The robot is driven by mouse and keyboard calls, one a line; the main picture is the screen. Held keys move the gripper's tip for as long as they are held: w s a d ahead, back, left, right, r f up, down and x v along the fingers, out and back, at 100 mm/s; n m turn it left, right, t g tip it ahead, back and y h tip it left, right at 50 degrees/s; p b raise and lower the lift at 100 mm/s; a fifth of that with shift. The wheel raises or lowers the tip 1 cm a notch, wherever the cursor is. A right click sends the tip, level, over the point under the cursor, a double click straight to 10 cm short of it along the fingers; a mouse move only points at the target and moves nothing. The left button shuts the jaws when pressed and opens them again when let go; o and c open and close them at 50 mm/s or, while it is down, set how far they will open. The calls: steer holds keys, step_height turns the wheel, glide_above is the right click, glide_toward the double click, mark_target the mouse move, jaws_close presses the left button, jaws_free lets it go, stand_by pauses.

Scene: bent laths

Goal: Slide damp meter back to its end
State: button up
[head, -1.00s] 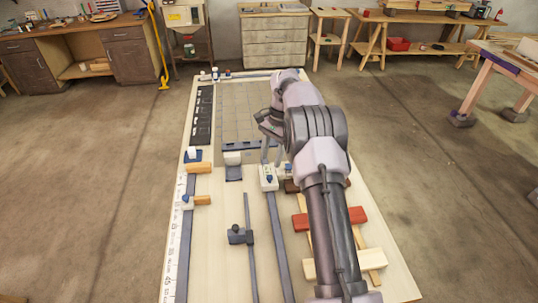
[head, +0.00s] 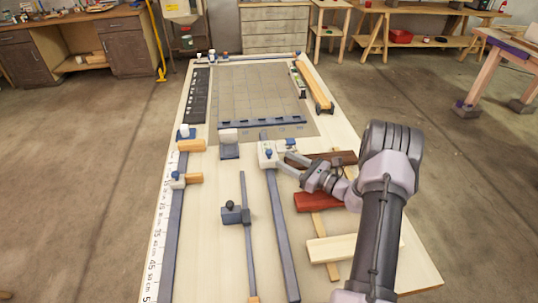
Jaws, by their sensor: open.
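A white block with blue knobs (head: 270,152), which looks like the damp meter, sits at the far end of a long dark rail (head: 278,225) on the bench. My gripper (head: 285,161) is at its right side, reaching in from the right with two fingers apart. The fingertips are close against the block's near right corner. I cannot tell whether they touch it or straddle part of it.
A shorter rail with a dark slider (head: 236,214) lies to the left. A red block (head: 318,202) and a pale block (head: 331,248) lie under or beside my arm. A tiled grid (head: 258,95) lies beyond.

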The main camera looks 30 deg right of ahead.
mark_target(269, 151)
steer(key=b+x, duration=0.1)
steer(key=x, duration=0.7)
steer(key=shift+c, duration=0.4)
jaws_close()
steer(key=shift+w, duration=0.1)
stand_by(0.7)
